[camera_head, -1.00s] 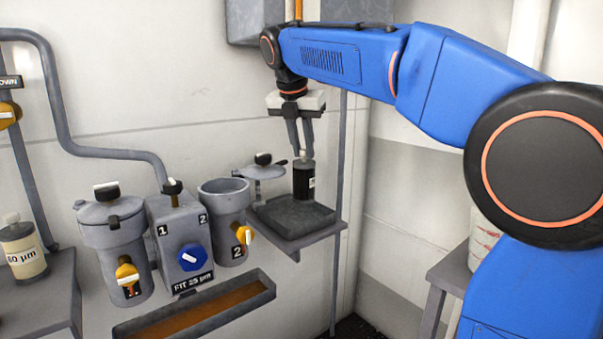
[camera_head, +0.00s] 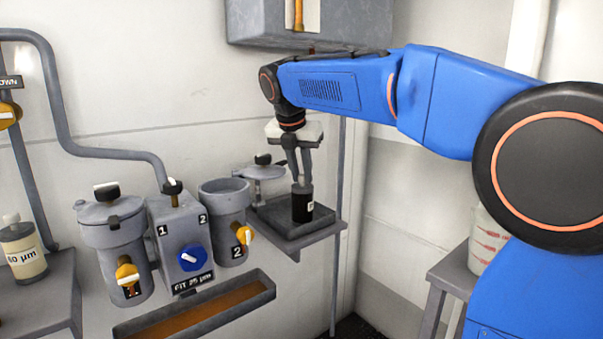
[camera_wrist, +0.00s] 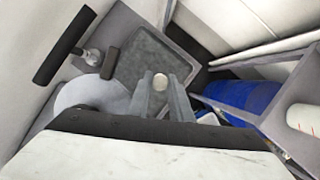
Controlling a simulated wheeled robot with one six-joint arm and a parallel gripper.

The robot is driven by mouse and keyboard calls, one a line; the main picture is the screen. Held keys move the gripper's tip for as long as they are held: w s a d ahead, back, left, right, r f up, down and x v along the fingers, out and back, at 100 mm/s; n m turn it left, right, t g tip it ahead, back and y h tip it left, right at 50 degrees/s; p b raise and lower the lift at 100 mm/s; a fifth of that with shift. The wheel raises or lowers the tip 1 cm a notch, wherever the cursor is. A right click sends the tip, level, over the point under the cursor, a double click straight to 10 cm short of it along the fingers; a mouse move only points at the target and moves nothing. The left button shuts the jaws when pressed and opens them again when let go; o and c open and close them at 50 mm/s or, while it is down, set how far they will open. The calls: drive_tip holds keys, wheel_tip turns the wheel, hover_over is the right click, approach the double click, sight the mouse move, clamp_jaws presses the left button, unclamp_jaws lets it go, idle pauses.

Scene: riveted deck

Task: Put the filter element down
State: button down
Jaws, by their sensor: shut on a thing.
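The filter element (camera_head: 302,205) is a dark, nearly black cylinder with a small white label and a grey top. It is upright at the grey tray (camera_head: 268,222) on the wall shelf. My gripper (camera_head: 301,180) points down from above and is shut on its top. In the wrist view the pale round top of the filter element (camera_wrist: 160,81) shows between my two grey fingers (camera_wrist: 161,92), over the tray (camera_wrist: 150,50). I cannot tell whether its base touches the tray floor.
Left of the tray are a round lid (camera_head: 262,171), open canister 2 (camera_head: 224,222), the selector block (camera_head: 180,245) and lidded canister 1 (camera_head: 114,235). A drip trough (camera_head: 195,305) lies below.

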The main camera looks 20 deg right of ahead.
drive_tip(key=shift+f, duration=0.15)
drive_tip(key=c, duration=1.9)
unclamp_jaws()
drive_tip(key=shift+o, duration=0.2)
drive_tip(key=v, duration=1.2)
drive_tip(key=shift+d, duration=0.1)
